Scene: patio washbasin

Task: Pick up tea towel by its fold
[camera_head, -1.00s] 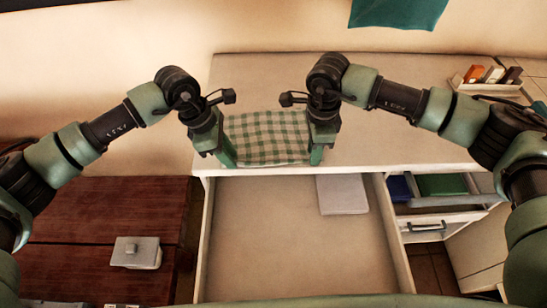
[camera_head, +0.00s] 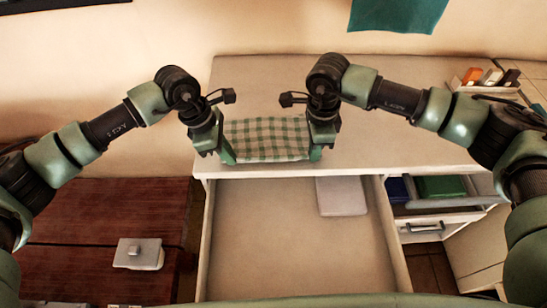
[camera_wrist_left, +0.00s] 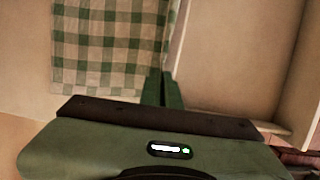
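The tea towel (camera_head: 267,138), green and white checked, is at the front edge of the counter, between my two grippers. Its near edge looks slightly raised, but I cannot tell how far it is off the counter. My left gripper (camera_head: 228,156) is at its left side, and my right gripper (camera_head: 316,152) is at its right side. In the left wrist view the towel (camera_wrist_left: 105,45) hangs beside the left gripper's fingers (camera_wrist_left: 162,88), which are close together at its edge. The right fingertips are small but appear closed on the towel's right corner.
The pale counter (camera_head: 270,80) is clear behind the towel. Below it an open drawer (camera_head: 290,250) holds a light folded cloth (camera_head: 342,196). A smaller open drawer (camera_head: 440,222) is at the right. A dark wooden surface (camera_head: 100,220) bears a grey box (camera_head: 138,254).

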